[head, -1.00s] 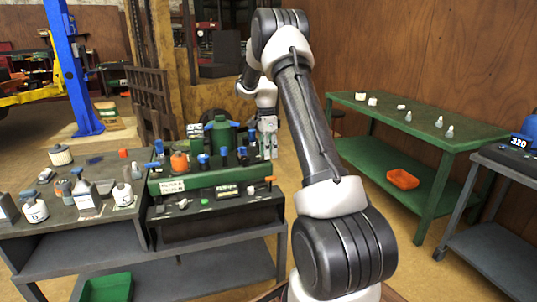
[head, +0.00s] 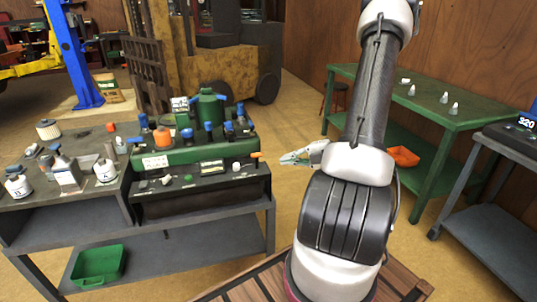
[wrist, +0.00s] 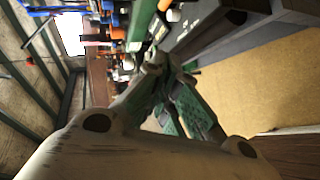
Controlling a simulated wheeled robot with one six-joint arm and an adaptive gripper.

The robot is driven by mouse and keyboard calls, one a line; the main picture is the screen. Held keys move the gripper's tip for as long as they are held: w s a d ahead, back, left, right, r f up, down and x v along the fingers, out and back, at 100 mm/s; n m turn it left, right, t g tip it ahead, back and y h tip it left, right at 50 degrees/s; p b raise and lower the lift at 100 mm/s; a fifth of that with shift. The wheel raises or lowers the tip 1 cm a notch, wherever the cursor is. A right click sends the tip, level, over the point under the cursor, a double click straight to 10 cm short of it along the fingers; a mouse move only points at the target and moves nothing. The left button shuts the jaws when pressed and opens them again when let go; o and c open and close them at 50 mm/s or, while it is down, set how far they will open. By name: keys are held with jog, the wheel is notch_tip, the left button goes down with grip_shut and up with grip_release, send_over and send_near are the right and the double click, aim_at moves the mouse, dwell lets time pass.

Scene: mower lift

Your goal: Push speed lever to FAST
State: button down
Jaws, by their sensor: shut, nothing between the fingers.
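A green machine (head: 190,151) stands on a dark bench. At the right end of its front panel a lever with an orange tip (head: 257,155) sticks out; it looks like the speed lever, but no FAST mark is readable. My gripper (head: 284,160) is a little to the right of this lever, pointing left, with a visible gap between them. Its fingers are shut and empty. In the wrist view the closed fingertips (wrist: 157,62) point toward the machine's panel. The lever cannot be surely picked out there.
Blue-capped parts and an orange cap (head: 161,135) stand on the machine. A green table (head: 440,116) stands at the right. Open floor lies between it and the bench.

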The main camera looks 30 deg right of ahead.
jog(key=w+m+t, duration=0.1)
jog(key=m, duration=0.1)
send_over(257, 161)
jog(key=s, duration=0.5)
notch_tip(257, 161, down, 4)
jog(key=shift+w+a+f+h, duration=0.2)
jog(key=shift+w+f+h, duration=0.1)
jog(key=shift+w, duration=0.25)
jog(key=shift+r, duration=0.1)
